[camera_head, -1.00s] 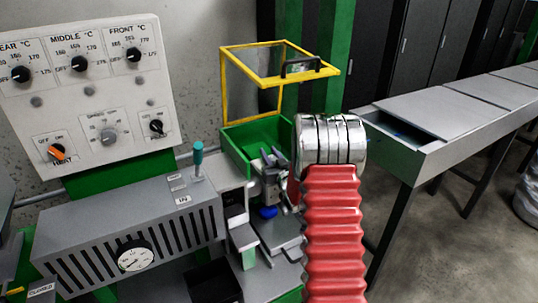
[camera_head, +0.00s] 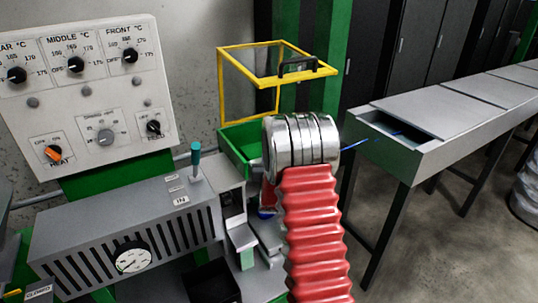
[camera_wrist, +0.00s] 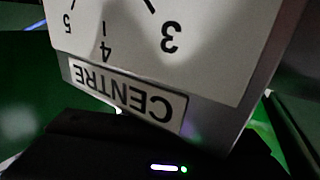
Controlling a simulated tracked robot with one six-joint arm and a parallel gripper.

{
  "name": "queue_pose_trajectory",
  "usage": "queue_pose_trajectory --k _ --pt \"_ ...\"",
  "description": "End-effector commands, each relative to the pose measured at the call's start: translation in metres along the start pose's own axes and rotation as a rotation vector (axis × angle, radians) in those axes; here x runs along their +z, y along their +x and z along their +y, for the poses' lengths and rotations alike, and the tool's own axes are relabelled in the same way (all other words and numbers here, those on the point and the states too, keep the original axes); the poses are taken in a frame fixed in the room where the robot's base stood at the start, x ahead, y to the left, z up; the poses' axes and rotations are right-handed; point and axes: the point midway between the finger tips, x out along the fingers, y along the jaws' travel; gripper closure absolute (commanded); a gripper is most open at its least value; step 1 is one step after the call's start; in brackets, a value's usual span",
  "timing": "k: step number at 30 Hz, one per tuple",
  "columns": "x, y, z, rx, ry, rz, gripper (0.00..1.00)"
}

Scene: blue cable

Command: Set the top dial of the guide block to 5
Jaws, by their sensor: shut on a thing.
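The wrist view shows a pale dial plate (camera_wrist: 200,50), upside down and tilted, very close. The numbers 5, 4 and 3 and a CENTRE label (camera_wrist: 125,95) can be read on it. The dial's knob and pointer are not in the picture, so I cannot read its setting. In the head view my silver wrist and red sleeve cover the place where the guide block and my gripper are. My fingers do not show clearly in either view, and what they hold is hidden.
A yellow frame guard (camera_head: 222,90) stands over a green tray (camera_head: 238,140). A blue cable (camera_head: 355,143) runs from a grey trough (camera_head: 425,150) toward my wrist. A grey vented box (camera_head: 120,225) and a control panel (camera_head: 85,90) stand at left.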

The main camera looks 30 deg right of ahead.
Motion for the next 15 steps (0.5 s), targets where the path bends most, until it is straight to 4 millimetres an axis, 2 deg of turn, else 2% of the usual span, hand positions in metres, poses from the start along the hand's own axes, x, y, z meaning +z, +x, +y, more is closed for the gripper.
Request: queue_pose_trajectory --k 15 --pt "0.0003 -0.0010 0.0036 0.159 -0.001 0.005 0.96"
